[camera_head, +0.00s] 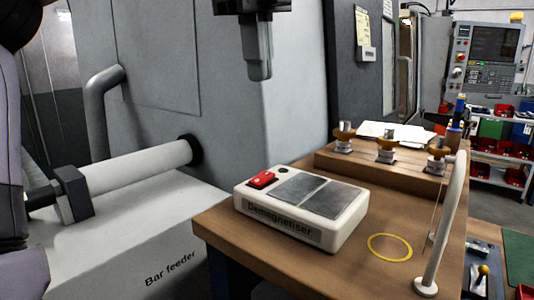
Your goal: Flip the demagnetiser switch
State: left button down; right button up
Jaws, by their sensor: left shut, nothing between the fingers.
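The demagnetiser (292,226) is a white box lying on the near left part of a brown wooden bench top. Its front carries the word "Demagnetiser". Two dark grey plates cover most of its top. A red switch (262,179) is at the top's left end, with a small dark round spot beside it. My left gripper (259,73) hangs down from the top edge of the view, fingers shut and empty. It shows above the switch in the picture and apart from it. My right gripper is not in view.
A yellow ring (390,247) marks the bench (345,275) right of the demagnetiser. A white curved rail (447,220) rises at the bench's right. A wooden rack (370,163) with several tool holders stands behind. The white bar feeder (130,260) is at left.

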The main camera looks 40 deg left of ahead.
aim_at(269, 173)
pick_arm(q)
jog(key=f, duration=0.4)
jog(key=w+f, duration=0.1)
jog(key=f, duration=0.9)
jog(key=shift+w+a, duration=0.1)
jog(key=shift+w, duration=0.3)
